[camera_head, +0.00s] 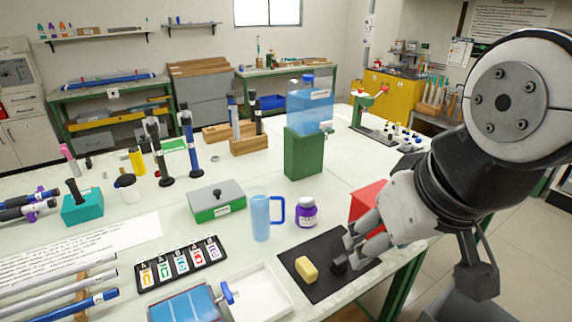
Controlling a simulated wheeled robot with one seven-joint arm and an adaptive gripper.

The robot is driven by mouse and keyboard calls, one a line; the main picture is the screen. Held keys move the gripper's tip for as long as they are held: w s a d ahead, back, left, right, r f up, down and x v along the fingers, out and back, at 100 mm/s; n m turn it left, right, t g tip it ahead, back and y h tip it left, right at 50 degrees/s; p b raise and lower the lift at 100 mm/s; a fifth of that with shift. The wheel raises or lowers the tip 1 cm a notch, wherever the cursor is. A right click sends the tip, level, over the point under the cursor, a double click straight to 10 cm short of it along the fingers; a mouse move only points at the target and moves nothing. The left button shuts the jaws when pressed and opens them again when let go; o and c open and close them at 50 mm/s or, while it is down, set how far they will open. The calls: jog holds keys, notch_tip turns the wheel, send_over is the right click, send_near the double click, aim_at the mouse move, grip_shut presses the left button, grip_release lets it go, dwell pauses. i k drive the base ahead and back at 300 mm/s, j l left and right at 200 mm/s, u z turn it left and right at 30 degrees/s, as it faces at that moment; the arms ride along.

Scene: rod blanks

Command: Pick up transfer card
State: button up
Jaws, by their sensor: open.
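No single item is clearly marked as the transfer card. A black holder (207,264) on the near left part of the table bears several small white cards (181,261) with coloured marks. A large white printed sheet (120,240) lies flat to its left. The small print on both is too fine to read. My gripper (346,252) is at the right, over the dark mat (322,286) near the table's right edge. It is open, with nothing visible between its fingers, and is well apart from the cards and the sheet.
A yellow block (306,269) lies on the mat, left of my gripper. A red box (367,201) stands close behind it. A purple-labelled jar (306,212), a blue mug (261,218) and a green-and-grey box (216,202) stand between my gripper and the far-left area. A white tray (262,298) lies in front.

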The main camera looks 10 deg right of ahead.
aim_at(164, 272)
jog(key=u, duration=0.9)
